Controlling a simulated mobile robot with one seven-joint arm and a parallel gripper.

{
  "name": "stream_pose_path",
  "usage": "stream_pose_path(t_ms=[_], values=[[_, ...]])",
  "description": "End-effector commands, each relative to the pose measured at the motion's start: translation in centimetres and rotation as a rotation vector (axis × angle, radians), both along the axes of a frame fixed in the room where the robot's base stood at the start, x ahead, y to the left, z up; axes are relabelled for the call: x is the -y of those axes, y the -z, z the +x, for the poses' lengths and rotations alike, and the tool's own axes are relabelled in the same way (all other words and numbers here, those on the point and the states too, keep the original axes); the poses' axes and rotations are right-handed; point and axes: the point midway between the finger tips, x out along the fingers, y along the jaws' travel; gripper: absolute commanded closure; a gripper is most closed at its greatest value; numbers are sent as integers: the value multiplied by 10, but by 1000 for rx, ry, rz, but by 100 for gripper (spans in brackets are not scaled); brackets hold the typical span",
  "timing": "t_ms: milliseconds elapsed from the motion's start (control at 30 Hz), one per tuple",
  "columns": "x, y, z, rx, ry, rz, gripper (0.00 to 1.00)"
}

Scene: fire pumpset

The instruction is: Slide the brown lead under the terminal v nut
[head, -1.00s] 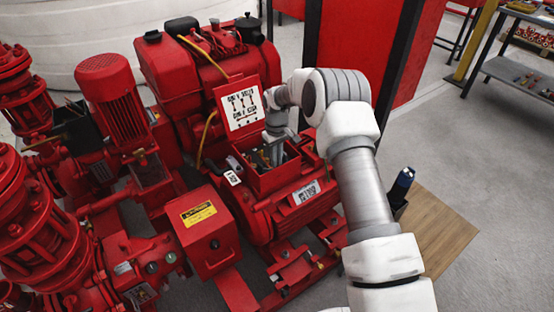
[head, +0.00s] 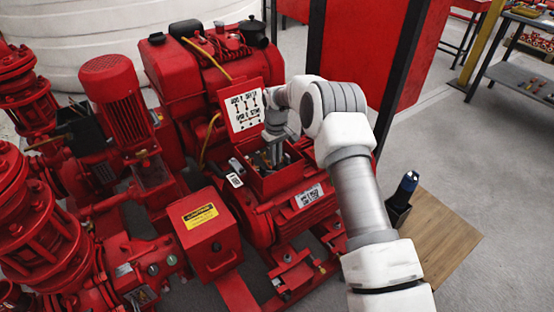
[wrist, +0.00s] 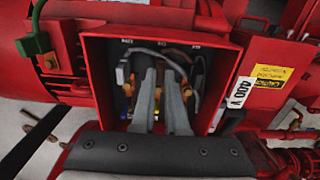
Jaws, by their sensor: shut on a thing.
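The red terminal box (wrist: 225,60) stands open in the wrist view, with grey, dark and brown leads inside. My gripper (wrist: 160,76) reaches down into it with its two grey fingers close together. The brown lead (wrist: 180,55) shows as a brown strip by the fingertips, which hide where they grip it. The terminal v nut cannot be made out; it is small and partly behind the fingers. In the head view my gripper (head: 272,158) is inside the same box, in front of its raised lid with a white diagram plate (head: 246,110).
The box walls stand close around my fingers. A small labelled device (head: 235,173) lies left of the box. A red cabinet (head: 360,45) stands behind my arm. A dark holder with a blue-topped item (head: 405,190) stands at the right by a wooden board (head: 440,235).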

Motion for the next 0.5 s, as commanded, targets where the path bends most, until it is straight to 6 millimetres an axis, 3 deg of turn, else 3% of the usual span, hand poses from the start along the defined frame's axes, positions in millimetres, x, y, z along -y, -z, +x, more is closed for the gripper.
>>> stream_pose_path(t_ms=[167, 200, 367, 500], values=[[-2, 0, 3, 1, 0, 1, 100], [-2, 0, 3, 1, 0, 1, 83], [-2, 0, 3, 1, 0, 1, 54], [-2, 0, 3, 0, 0, 0, 54]])
